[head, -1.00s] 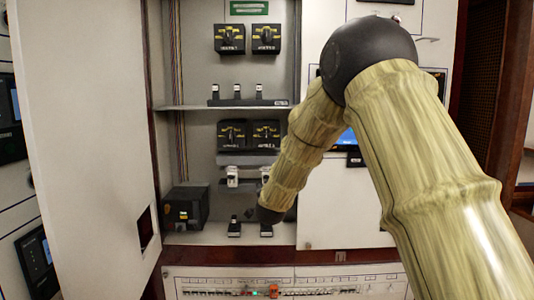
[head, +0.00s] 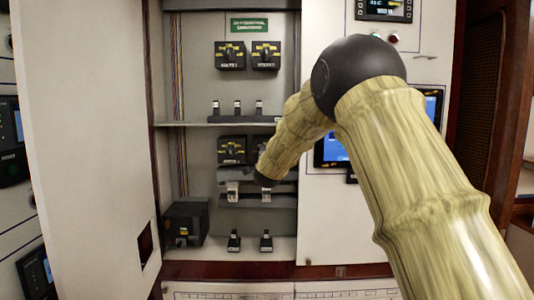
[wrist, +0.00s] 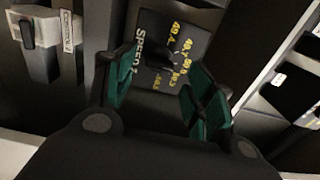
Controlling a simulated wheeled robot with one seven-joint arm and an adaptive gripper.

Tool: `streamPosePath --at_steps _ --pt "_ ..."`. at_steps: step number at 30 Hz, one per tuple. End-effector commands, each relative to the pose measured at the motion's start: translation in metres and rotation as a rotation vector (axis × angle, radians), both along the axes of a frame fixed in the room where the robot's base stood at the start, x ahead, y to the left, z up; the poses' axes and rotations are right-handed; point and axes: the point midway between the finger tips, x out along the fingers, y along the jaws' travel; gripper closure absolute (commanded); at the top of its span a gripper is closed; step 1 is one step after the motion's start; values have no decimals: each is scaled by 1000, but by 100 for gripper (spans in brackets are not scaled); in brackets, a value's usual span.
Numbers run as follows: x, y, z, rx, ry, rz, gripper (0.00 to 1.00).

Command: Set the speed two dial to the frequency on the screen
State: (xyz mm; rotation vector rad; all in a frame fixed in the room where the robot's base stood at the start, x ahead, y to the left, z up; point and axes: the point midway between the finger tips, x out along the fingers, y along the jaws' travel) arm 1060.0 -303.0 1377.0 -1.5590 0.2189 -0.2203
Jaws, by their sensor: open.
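In the wrist view a black dial plate (wrist: 180,45) carries yellow frequency figures around a dark knob. Its white label reads SPEED, with a number too blurred to be sure of. My gripper (wrist: 164,66) is open, its green-padded fingers appearing either side of the knob. I cannot tell whether they touch it. In the head view, the lower row shows a left dial (head: 232,150); my arm covers most of the place to its right. A blue-lit screen (head: 332,150) is partly hidden by my arm, and a small dark screen (head: 384,9) sits at the top right. Their figures are unreadable.
Two more black dial boxes (head: 248,55) are on the upper row. A shelf (head: 200,124) with small switches divides the cabinet. Lower switches (head: 234,241) and a black box (head: 186,222) stand below. An open door panel (head: 85,150) bounds the left.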

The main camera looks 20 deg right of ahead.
Motion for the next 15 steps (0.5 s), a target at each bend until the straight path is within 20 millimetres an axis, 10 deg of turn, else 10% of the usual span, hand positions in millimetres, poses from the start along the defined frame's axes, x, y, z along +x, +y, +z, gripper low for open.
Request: streamPosePath --at_steps 15 --pt "37 -11 -1 0 1 0 46"
